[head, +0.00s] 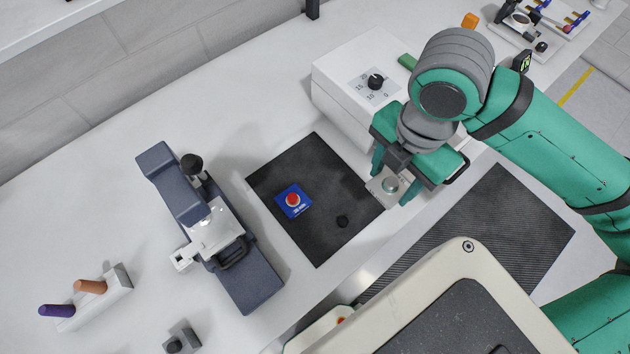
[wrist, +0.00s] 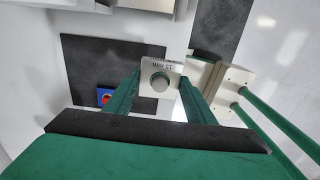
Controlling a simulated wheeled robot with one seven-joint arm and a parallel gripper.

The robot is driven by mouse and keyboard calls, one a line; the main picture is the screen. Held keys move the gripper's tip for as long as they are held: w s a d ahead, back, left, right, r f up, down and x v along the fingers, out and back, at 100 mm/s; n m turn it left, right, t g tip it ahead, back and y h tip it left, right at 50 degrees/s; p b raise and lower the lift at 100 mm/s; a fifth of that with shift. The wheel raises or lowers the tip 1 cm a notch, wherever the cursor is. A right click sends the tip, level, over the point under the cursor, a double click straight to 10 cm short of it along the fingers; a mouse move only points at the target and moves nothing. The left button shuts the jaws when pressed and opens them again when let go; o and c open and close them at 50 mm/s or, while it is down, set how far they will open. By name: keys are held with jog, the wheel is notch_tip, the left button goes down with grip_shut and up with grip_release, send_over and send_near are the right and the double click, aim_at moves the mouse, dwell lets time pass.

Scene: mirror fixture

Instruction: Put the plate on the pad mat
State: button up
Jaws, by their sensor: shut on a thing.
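The plate (head: 389,186) is a small light metal piece with a round grey disc on it. My gripper (head: 392,184) is shut on it, one finger on each side. In the wrist view the plate (wrist: 160,79) shows between the two green fingers, with small dark lettering along its far edge. The pad mat (head: 310,160) is a dark square on the white table. The plate overlaps the mat's right corner in the head view and its right edge in the wrist view (wrist: 100,60). I cannot tell the plate's height above the table.
A dark blue clamp fixture (head: 205,225) stands left of the mat. A white box with a dial (head: 368,88) stands behind it. The mat's upper part is clear.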

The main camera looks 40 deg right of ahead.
jog(key=w+a+f, duration=0.2)
jog(key=w+f, duration=0.2)
jog(key=w, duration=0.4)
send_near(331, 174)
jog(key=shift+s+d+f, duration=0.1)
jog(key=shift+s+f, duration=0.6)
jog(key=shift+w+f, duration=0.3)
jog(key=shift+f, duration=0.1)
jog(key=f, duration=0.3)
jog(key=shift+w, duration=0.4)
jog(key=shift+f, duration=0.45)
jog(key=shift+f, duration=0.1)
jog(key=o, duration=1.2)
jog(key=shift+c, duration=0.2)
